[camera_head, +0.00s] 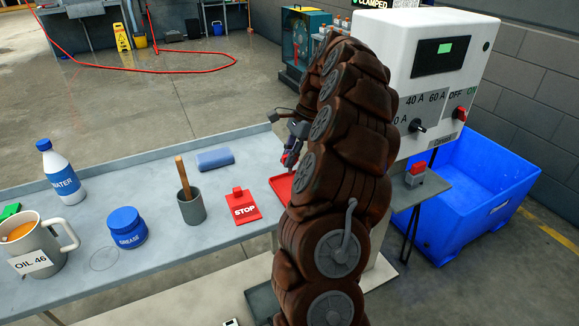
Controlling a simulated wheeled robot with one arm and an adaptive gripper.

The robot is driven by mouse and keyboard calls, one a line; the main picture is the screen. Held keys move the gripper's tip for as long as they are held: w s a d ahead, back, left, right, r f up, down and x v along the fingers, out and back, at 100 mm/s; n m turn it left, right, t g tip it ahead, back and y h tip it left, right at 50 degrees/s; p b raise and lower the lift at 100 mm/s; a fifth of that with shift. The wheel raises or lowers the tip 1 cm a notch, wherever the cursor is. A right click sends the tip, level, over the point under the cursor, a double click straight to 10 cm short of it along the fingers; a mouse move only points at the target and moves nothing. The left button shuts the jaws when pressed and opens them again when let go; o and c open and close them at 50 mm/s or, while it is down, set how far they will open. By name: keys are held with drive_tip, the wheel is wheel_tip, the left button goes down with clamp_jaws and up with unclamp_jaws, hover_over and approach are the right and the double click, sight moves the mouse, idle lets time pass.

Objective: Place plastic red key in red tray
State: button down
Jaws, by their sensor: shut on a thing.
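The red tray (281,186) lies on the grey table, and my brown-covered arm hides its right part. My gripper (289,157) is above the tray's back edge, partly hidden by the arm. It is shut on a small red thing at its fingertips, which looks like the plastic red key (287,159). The key is too small and covered for its shape to show clearly. It appears apart from the tray, though the exact height cannot be told.
The table holds a red STOP tag (241,207), a grey cup with a wooden handle (190,207), a blue cloth (215,160), a grease jar (127,227), a water bottle (62,177) and an oil mug (38,246). A white control box (437,75) and blue bin (480,205) are right.

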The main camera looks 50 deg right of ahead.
drive_tip(key=shift+f+p, duration=0.4)
drive_tip(key=shift+f, duration=1.3)
drive_tip(key=shift+f, duration=0.2)
drive_tip(key=c, duration=1.2)
unclamp_jaws()
drive_tip(key=shift+r, duration=0.15)
drive_tip(key=v, duration=1.2)
